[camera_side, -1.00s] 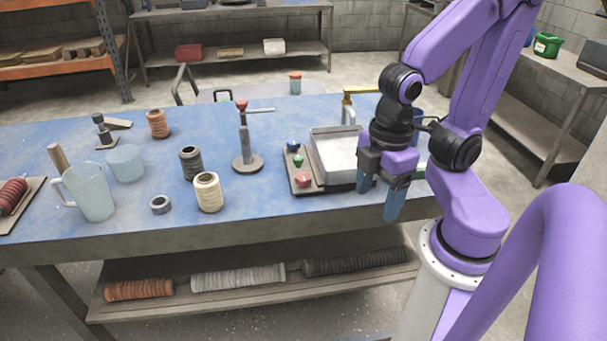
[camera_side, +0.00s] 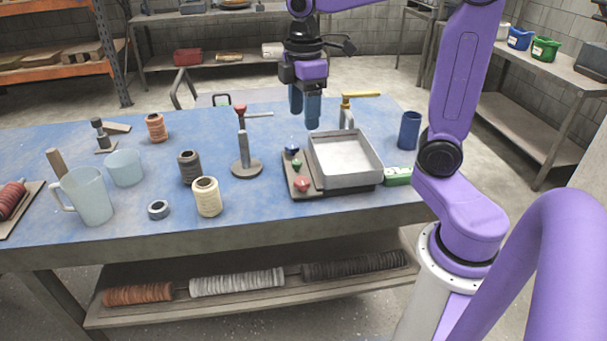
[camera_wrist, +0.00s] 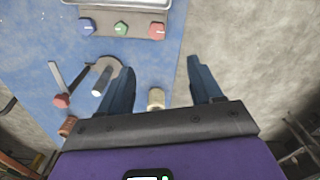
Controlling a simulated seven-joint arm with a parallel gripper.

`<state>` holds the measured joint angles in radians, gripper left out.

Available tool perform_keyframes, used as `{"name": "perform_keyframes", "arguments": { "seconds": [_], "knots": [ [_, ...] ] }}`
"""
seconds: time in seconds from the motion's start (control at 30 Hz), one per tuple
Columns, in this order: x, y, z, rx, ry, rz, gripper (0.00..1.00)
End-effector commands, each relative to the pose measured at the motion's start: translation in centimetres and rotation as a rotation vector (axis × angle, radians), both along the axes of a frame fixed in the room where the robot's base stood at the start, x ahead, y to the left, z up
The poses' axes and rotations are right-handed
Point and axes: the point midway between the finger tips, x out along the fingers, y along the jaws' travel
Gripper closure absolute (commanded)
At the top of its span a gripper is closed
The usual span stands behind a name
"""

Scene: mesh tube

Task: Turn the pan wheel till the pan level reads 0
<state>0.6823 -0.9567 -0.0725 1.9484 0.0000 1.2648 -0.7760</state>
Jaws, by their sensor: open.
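A shallow grey pan (camera_side: 345,157) stands on a dark base plate on the blue bench. Beside it on the plate are a blue knob (camera_side: 292,148), a green knob (camera_side: 297,162) and a red knob (camera_side: 302,184). The blue knob (camera_wrist: 87,27), green knob (camera_wrist: 121,29) and red knob (camera_wrist: 156,31) also show at the top of the wrist view. I cannot tell which is the pan wheel, and no level reading is legible. My gripper (camera_side: 305,122) is open and empty, raised above the bench near the pan. Its fingers (camera_wrist: 160,66) are spread apart in the wrist view.
A post stand with a red top and side arm (camera_side: 245,150) stands left of the plate. A yellow-handled tap (camera_side: 347,108) is behind the pan. A blue cup (camera_side: 409,130) and a green-and-white box (camera_side: 398,176) are to its right. Spools, a jug (camera_side: 88,195) and a beaker crowd the left.

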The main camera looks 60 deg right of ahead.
Motion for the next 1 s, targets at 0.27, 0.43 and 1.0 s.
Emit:
{"name": "perform_keyframes", "arguments": {
  "seconds": [0.27,0.43,1.0],
  "knots": [
    [0.5,-0.6,-1.0,-0.001,0.004,-0.001,0.35],
    [0.4,-0.6,-3.8,-0.002,0.007,-0.001,0.35],
    [0.4,-0.6,-14.3,-0.002,0.007,-0.002,0.35]
  ]
}}
